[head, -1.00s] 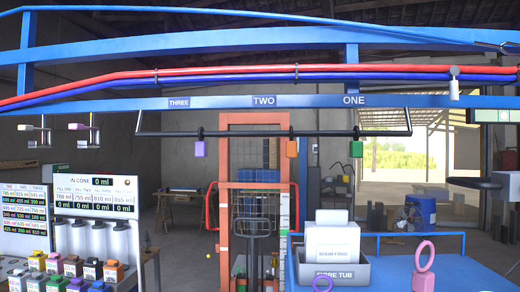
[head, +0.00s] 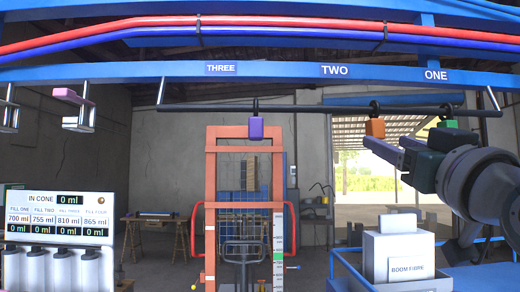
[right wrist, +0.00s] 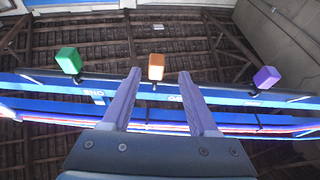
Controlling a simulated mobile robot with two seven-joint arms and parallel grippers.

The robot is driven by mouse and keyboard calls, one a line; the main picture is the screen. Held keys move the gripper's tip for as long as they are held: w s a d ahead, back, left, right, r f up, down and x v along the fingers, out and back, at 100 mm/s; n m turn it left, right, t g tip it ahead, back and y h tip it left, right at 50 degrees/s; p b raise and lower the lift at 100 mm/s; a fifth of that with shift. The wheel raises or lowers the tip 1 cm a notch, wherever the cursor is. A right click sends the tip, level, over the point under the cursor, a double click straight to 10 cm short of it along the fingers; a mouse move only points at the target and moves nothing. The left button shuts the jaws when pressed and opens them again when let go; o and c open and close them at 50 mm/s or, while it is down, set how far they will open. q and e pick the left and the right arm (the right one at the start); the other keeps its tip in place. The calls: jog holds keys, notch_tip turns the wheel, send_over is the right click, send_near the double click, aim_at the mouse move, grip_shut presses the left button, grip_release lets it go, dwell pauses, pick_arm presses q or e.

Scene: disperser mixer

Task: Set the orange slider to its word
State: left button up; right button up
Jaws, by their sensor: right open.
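The orange slider (head: 375,127) hangs on a dark bar (head: 310,110), between the purple slider (head: 256,128) at the left and the green slider (head: 447,123) at the right. It sits right of the word TWO (head: 335,71) and left of ONE (head: 436,76). THREE (head: 221,68) is farther left. My right gripper (head: 384,150) is open, just below the orange slider. In the right wrist view the orange slider (right wrist: 156,66) shows in line with the gap between the fingertips (right wrist: 158,78); contact cannot be told. My left gripper is out of view.
A blue beam (head: 280,72) runs above the bar, with red and blue hoses over it. An orange frame (head: 210,205) stands behind. A display panel (head: 58,216) is at the left.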

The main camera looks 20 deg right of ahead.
jog(key=shift+w+d+r+t, duration=0.1)
jog(key=shift+w+r+t, duration=0.2)
jog(key=shift+r, duration=0.3)
jog(key=shift+w+d+r+p, duration=0.1)
jog(key=shift+w+r+p, duration=0.15)
jog(key=shift+p, duration=0.25)
jog(key=p+x, duration=0.5)
jog(key=x, duration=0.3)
jog(key=shift+w+d, duration=0.25)
jog(key=shift+c, duration=0.7)
grip_shut()
